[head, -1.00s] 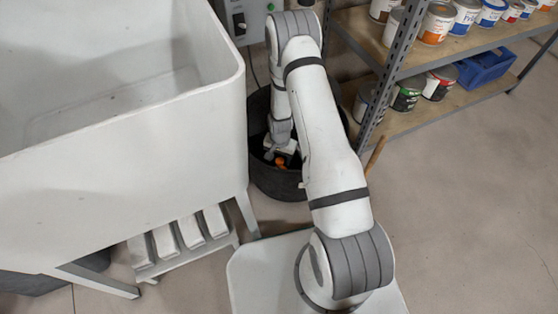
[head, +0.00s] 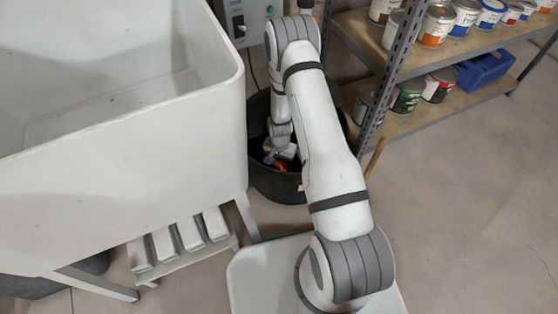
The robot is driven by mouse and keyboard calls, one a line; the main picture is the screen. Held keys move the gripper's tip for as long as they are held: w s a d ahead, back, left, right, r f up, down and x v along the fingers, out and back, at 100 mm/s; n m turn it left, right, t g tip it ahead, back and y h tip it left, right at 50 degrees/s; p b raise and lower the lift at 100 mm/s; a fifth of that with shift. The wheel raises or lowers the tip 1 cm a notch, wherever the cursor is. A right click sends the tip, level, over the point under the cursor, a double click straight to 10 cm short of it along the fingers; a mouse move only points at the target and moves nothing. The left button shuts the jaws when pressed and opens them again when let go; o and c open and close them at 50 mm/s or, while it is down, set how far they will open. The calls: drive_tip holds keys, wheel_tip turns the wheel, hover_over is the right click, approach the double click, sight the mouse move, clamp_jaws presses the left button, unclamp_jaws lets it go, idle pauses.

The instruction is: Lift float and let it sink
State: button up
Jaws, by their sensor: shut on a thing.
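The orange float (head: 280,167) shows as a small patch inside a round black tub (head: 276,188) between the white basin and the shelf. My gripper (head: 279,158) reaches down into the tub and is shut on the float. The gripper hides part of the float, and its fingertips are small and hard to make out. The inside of the tub is dark, so I cannot tell any water level.
A large white basin (head: 120,150) on legs stands close at the left. A grey metal shelf (head: 392,80) with paint cans and a blue crate (head: 485,70) stands at the right. A grey control box (head: 246,18) is behind the tub. Floor at the right is clear.

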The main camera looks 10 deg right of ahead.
drive_tip(key=shift+r, duration=0.1)
clamp_jaws()
wheel_tip(320, 180, up, 7)
drive_tip(key=p, duration=0.4)
drive_tip(key=o, duration=1.1)
unclamp_jaws()
drive_tip(key=shift+r+p, duration=1.45)
drive_tip(key=shift+r, duration=2.35)
